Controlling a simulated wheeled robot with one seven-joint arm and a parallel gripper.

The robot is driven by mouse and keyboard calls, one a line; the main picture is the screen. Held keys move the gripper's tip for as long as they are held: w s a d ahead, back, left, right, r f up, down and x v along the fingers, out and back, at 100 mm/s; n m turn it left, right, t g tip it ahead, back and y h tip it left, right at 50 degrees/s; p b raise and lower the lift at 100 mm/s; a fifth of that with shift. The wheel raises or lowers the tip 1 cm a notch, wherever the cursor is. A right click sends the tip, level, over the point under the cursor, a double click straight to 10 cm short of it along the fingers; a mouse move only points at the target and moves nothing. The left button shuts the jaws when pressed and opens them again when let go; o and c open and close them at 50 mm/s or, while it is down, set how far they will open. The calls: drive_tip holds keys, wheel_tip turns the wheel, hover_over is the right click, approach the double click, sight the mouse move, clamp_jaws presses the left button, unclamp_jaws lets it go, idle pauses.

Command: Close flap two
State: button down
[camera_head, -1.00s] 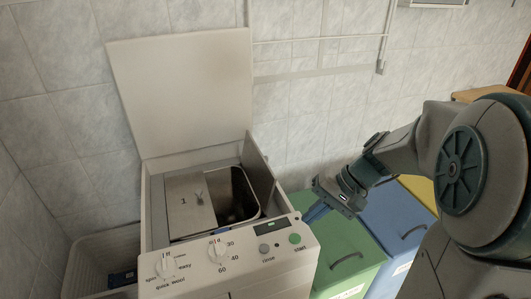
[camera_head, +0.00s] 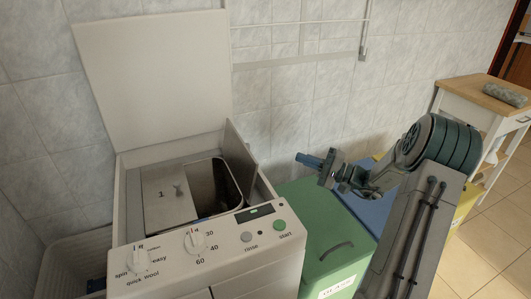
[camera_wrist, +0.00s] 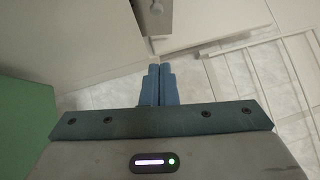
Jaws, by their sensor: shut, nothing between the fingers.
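The white top-loading washing machine (camera_head: 190,262) has its large lid (camera_head: 155,80) raised against the wall. The right part is open and shows the dark drum (camera_head: 222,185). A pale panel (camera_head: 240,150) stands up at the opening's right edge; it seems to be flap two, but no number shows on it. My gripper (camera_head: 302,158) is to the right of this panel, apart from it, pointing left. Its blue fingers (camera_wrist: 158,85) are together and empty.
A green bin (camera_head: 320,235) and a blue bin (camera_head: 372,212) stand right of the machine. A wall rack (camera_head: 300,40) hangs behind. A wooden-topped trolley (camera_head: 490,100) is at the far right, with open floor in front.

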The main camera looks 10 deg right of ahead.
sight(242, 157)
drive_tip(key=w+a+r, duration=0.2)
drive_tip(key=w+a, duration=0.2)
drive_tip(key=a, duration=0.8)
drive_tip(key=shift+w+a+r+p, duration=0.2)
drive_tip(key=shift+w+a+p, duration=0.05)
drive_tip(key=shift+w+p, duration=0.15)
